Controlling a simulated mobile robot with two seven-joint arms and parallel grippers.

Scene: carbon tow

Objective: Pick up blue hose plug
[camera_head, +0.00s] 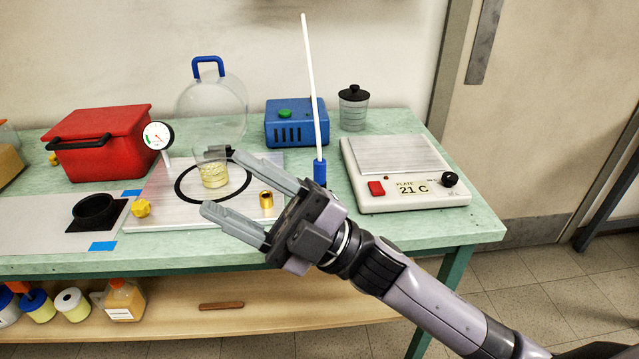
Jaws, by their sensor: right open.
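A blue piece, which looks like the blue hose plug (320,172), stands upright on the green table behind my right gripper. A long white hose or rod (311,90) rises from its top. My right gripper (222,182) is open and appears empty. Its two fingers point left, across the front of the metal plate (150,185), and their tips are left of the blue piece. The lower end of the blue piece is close to the gripper body in the picture, and I cannot tell whether it is partly hidden. My left gripper is not in view.
A clear dome with a blue handle (208,68) and a beaker (214,175) stand at the plate. A brass fitting (266,200) is near the fingers. A blue box (296,124), a lidded jar (353,108), a hot plate (400,172), a gauge (158,136) and a red box (100,143) surround them.

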